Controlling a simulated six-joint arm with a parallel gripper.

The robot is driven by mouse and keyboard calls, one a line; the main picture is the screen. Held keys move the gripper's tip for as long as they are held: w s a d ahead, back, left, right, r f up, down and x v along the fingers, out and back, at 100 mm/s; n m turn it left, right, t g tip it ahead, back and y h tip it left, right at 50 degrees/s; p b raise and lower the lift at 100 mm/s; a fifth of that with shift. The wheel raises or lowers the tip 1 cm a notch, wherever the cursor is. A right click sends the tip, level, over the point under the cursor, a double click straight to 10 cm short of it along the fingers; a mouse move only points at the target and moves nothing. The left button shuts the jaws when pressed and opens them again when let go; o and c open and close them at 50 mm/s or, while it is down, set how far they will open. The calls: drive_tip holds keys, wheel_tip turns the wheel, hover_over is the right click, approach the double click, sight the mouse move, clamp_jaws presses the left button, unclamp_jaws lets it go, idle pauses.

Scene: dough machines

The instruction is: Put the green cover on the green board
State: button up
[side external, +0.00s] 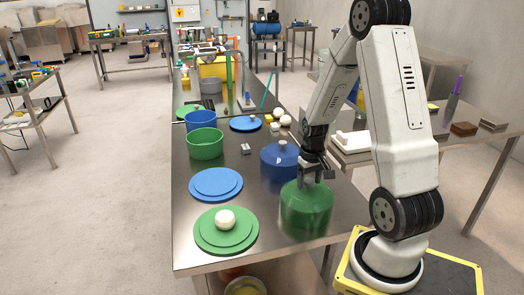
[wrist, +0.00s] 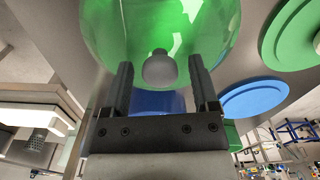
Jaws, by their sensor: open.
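The green cover (side external: 306,210) is a translucent dome with a grey knob on top, standing on the front right of the steel table. My gripper (side external: 313,172) is open and pointed down at the top of this cover. In the wrist view, the grey knob (wrist: 160,69) sits between my two parted fingers, and the green cover (wrist: 105,30) lies beyond them. I see no finger closed on the knob. The green board (side external: 203,238) is a round stepped disc left of the cover, with a white dough ball (side external: 225,219) on it.
A blue cover (side external: 278,160) stands just behind the green one. A blue board (side external: 215,184) lies behind the green board. A green pot (side external: 205,146) and a blue pot (side external: 200,121) stand farther back. Bare tabletop (side external: 266,213) separates the green cover and board.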

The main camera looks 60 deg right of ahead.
clamp_jaws()
drive_tip(key=shift+r, duration=0.1)
drive_tip(key=shift+r, duration=3.4)
drive_tip(key=w+a+r+n, duration=0.2)
drive_tip(key=w+a+n, duration=0.4)
drive_tip(key=w+a, duration=1.1)
drive_tip(key=shift+w+a, duration=0.2)
drive_tip(key=shift+a, duration=1.05)
